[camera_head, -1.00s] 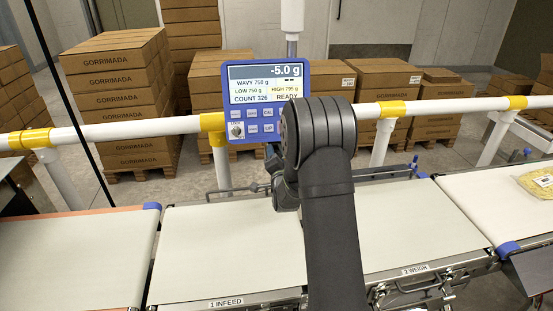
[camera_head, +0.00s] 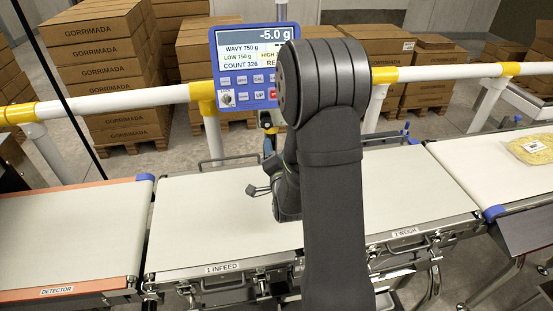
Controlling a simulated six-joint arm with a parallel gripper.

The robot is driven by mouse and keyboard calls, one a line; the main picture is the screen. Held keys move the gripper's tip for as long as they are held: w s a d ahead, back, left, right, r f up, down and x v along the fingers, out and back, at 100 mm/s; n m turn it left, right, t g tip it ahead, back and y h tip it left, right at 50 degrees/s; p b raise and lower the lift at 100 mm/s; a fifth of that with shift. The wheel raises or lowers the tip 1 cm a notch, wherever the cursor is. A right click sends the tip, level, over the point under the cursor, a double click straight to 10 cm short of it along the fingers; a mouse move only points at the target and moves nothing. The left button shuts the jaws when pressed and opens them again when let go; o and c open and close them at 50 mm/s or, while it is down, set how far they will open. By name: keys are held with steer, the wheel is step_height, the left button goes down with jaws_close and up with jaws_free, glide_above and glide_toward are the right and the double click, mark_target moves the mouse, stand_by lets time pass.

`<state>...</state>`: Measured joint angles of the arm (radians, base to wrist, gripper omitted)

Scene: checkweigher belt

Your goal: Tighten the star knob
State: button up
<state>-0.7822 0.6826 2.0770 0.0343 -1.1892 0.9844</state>
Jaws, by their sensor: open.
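No star knob can be clearly made out. A small blue fitting (camera_head: 405,129) stands at the far side of the weigh belt, right of my arm, too small to tell whether it is the knob. My gripper (camera_head: 256,191) is partly hidden by my own dark arm. Its small dark fingers point left above the infeed belt (camera_head: 205,225), apart from the fitting and with nothing seen between them. The blue weighing terminal (camera_head: 246,65) reads -5.0 g, with part of its right side covered by my arm.
A white rail (camera_head: 120,100) with yellow joints runs behind the belts. A guide bar (camera_head: 228,159) edges the infeed belt's far side. The detector belt (camera_head: 65,240) lies left. A yellow bag (camera_head: 533,149) lies on the right belt. Cartons (camera_head: 95,45) stand behind.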

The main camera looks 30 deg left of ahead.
mark_target(268, 125)
steer(key=shift+v, duration=1.3)
steer(key=x, duration=1.7)
steer(key=shift+w+a, duration=0.15)
